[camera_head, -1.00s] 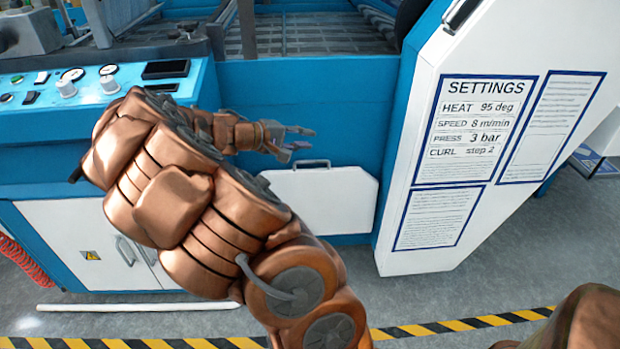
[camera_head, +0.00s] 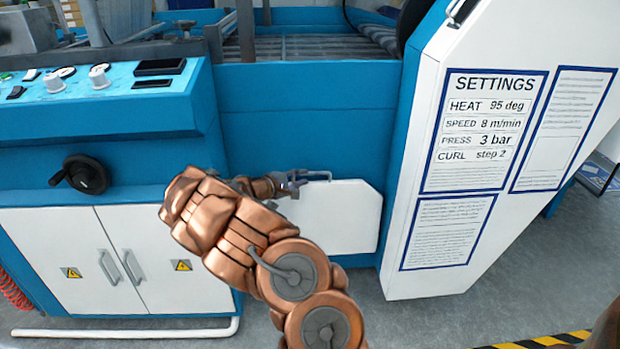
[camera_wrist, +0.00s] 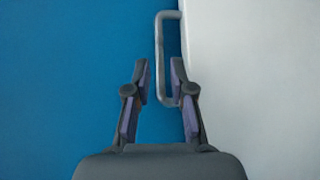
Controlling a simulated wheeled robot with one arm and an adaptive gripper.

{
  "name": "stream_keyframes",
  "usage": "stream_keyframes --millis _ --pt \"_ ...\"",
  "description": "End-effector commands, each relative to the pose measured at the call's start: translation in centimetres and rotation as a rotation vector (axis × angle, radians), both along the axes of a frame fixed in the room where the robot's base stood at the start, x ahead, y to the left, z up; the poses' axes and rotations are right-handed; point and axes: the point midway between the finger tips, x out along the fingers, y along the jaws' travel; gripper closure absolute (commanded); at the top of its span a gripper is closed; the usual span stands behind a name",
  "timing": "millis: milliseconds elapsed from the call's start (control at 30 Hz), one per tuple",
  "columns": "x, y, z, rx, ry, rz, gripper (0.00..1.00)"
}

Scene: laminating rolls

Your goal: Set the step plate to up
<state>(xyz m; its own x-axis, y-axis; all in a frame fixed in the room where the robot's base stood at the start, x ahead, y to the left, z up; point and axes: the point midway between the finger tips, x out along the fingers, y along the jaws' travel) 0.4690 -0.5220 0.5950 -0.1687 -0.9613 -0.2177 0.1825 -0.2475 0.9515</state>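The step plate (camera_head: 335,215) is a white panel with cut corners, low on the blue machine front. It appears to stand upright against that front, with a grey bar handle (camera_head: 315,177) at its top edge. My gripper (camera_head: 296,180) is at the left end of this handle in the head view. In the wrist view my gripper (camera_wrist: 161,75) is open, and the handle (camera_wrist: 159,35) runs lengthwise ahead of and partly between the fingertips. The right finger overlaps part of the handle. The white plate (camera_wrist: 250,90) fills the right side. I cannot tell whether the fingers touch the handle.
A white side cabinet (camera_head: 405,285) with a settings sheet (camera_head: 483,130) stands close right of the plate. To the left are a black handwheel (camera_head: 87,175), white cupboard doors (camera_head: 70,260) and a control panel (camera_head: 110,85). Grey floor lies in front.

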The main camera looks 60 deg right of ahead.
Motion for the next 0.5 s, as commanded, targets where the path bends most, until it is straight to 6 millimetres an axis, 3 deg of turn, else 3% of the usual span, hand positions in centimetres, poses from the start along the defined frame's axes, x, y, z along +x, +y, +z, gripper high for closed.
stream_keyframes --millis 200,500 --pt "-0.6 -2.8 -0.8 0.000 0.000 -0.003 0.77" --pt "-0.8 -4.3 -0.9 -0.001 -0.002 -0.001 0.77"
